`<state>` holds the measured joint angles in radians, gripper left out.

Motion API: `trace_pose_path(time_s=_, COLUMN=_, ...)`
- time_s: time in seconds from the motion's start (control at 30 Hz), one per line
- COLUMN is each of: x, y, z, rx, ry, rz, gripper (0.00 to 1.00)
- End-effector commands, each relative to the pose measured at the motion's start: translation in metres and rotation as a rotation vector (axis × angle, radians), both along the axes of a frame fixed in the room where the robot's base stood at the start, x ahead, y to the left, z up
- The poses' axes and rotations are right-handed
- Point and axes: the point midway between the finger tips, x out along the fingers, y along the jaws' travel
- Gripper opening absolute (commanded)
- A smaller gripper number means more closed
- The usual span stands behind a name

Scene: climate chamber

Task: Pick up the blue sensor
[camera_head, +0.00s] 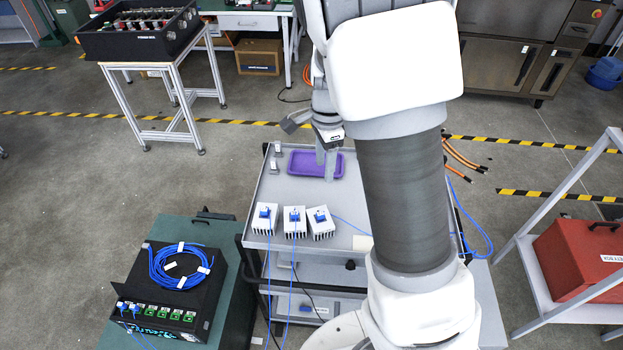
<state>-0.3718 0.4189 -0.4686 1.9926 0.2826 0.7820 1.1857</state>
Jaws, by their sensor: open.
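Three small blue sensors sit on white finned blocks on the grey cart's top (257,195): a left one (265,213), a middle one (294,215) and a right one (319,215). Blue cables run from them. I cannot tell which one the task means. My gripper (326,168) is open and points down over a purple tray (300,164), farther back on the cart than the sensors. It looks empty, and I cannot tell its exact height. My own arm hides the right part of the cart.
Small grey pieces (275,167) lie left of the tray. A black box (170,300) with coiled blue cable (180,266) stands on a green case at left. A red toolbox (580,258) sits on a rack at right. A table with a black crate (140,35) stands behind.

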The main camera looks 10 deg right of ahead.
Motion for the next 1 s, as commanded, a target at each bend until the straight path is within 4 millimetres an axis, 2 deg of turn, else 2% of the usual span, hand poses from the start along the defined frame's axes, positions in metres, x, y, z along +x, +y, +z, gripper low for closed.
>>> trace_pose_path(time_s=0.17, x=0.003, y=-0.001, z=-0.014, rx=-0.013, ry=0.013, rz=-0.04, gripper=0.55)
trace_pose_path(time_s=0.63, x=0.002, y=-0.002, z=-0.109, rx=-0.013, ry=0.015, rz=-0.04, gripper=0.55)
trace_pose_path(time_s=1.0, x=0.002, y=-0.001, z=-0.137, rx=-0.012, ry=0.013, rz=-0.038, gripper=0.55)
